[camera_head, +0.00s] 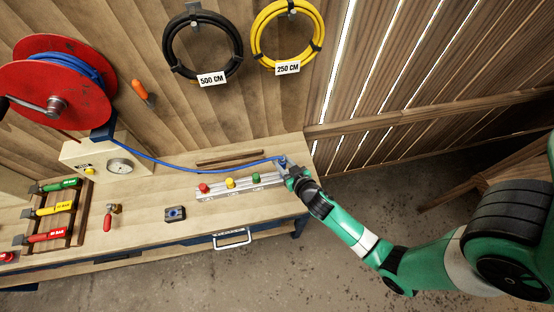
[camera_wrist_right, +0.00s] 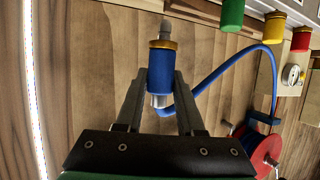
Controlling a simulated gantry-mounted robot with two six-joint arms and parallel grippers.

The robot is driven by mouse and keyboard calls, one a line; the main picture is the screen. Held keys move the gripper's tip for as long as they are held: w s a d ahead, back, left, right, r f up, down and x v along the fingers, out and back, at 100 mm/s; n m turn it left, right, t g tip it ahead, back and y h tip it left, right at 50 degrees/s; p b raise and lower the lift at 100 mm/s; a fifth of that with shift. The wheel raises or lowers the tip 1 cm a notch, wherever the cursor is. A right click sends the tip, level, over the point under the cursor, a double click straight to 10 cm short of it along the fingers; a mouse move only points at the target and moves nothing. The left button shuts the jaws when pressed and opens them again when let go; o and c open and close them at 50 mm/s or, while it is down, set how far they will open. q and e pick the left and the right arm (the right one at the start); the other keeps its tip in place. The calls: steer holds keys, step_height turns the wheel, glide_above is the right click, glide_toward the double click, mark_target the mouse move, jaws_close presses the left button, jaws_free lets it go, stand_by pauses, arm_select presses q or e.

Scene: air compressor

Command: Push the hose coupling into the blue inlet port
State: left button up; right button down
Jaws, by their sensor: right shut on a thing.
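The hose coupling (camera_wrist_right: 162,68) is a blue cylinder with a brass collar and a grey tip. My right gripper (camera_head: 289,171) is shut on it near the right end of the manifold (camera_head: 228,189). In the right wrist view, the gripper's fingers (camera_wrist_right: 162,85) flank the coupling's blue body, and its grey tip points away from the gripper. The blue hose (camera_head: 190,168) runs from the coupling to the red reel (camera_head: 55,90). I cannot make out the blue inlet port; the gripper may hide it. My left gripper is not in view.
The manifold carries red, yellow and green knobs. A gauge box (camera_head: 105,155), a rack of coloured cylinders (camera_head: 55,210), a small dark block (camera_head: 175,214) and a red-handled tool (camera_head: 108,218) sit on the workbench (camera_head: 150,240). Black and yellow hoses hang on the wall.

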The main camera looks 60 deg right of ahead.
mark_target(285, 166)
steer(key=shift+s+d+r+h+p, duration=0.3)
steer(key=shift+s+d+r+p, duration=0.05)
steer(key=shift+d+r, duration=0.35)
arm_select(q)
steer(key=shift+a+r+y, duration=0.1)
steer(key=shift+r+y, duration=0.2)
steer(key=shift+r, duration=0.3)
arm_select(e)
steer(key=shift+w, duration=0.1)
steer(key=shift+a+f+b, duration=0.1)
steer(key=shift+b, duration=0.2)
step_height(285, 166, down, 6)
steer(key=b, duration=0.6)
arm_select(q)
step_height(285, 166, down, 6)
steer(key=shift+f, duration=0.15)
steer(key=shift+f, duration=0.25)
arm_select(e)
steer(key=shift+r, duration=0.2)
arm_select(q)
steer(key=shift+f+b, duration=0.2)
steer(key=shift+b, duration=0.15)
arm_select(e)
steer(key=shift+f, duration=0.2)
